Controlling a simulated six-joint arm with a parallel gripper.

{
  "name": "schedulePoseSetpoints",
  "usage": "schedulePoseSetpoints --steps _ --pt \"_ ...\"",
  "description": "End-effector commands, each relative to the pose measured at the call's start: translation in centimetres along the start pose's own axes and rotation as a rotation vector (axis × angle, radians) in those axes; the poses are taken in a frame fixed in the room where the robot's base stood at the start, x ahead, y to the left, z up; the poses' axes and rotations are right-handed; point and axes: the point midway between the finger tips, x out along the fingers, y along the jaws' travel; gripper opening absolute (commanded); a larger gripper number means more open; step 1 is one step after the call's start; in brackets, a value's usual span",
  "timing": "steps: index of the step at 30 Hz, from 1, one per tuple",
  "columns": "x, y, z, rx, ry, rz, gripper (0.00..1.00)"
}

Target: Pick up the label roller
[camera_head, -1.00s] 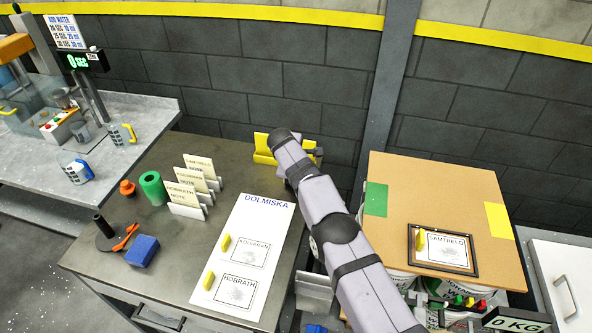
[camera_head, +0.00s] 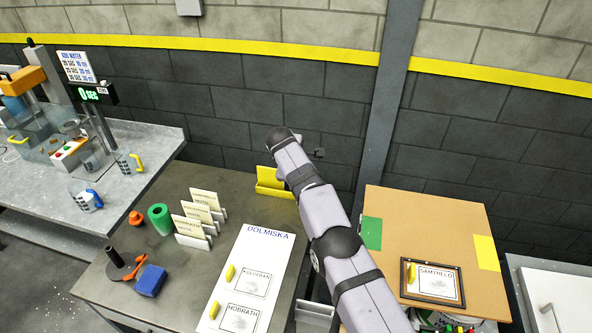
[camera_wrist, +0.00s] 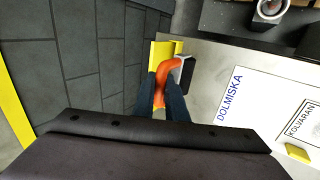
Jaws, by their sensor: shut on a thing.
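The label roller (camera_wrist: 160,84) shows in the wrist view as an orange curved handle with a dark roller (camera_wrist: 187,71) at its right. My gripper (camera_wrist: 161,92) has its two dark fingers on either side of the orange handle and is shut on it. The yellow holder (camera_wrist: 158,56) is just beyond the roller in the wrist view. In the head view the yellow holder (camera_head: 272,184) stands at the back of the dark table, below the end of my arm. My arm hides the gripper and the roller there.
A white DOLMISKA board (camera_head: 268,238) lies in front of the holder. Note cards (camera_head: 195,215), a green roll (camera_head: 160,218) and a blue block (camera_head: 150,281) are to its left. A brown board (camera_head: 420,230) is right of my arm. The wall is close behind.

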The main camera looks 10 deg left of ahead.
Motion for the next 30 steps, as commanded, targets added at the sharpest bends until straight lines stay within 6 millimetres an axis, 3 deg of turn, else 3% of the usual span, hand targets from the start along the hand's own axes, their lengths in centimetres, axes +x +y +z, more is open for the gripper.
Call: schedulePoseSetpoints --steps 1,10,27,28,29,30 --pt "-1.2 0.8 0.0 0.000 0.001 0.002 0.00" --pt "-3.2 2.2 0.0 0.000 0.000 0.002 0.00" --pt "-3.8 2.6 0.0 0.000 0.001 0.003 0.00" --pt "-3.8 2.6 0.0 0.000 0.001 0.003 0.07" --pt "-3.8 2.6 0.0 0.000 0.001 0.003 0.00" --pt "-3.8 2.6 0.0 0.000 0.001 0.003 0.00"
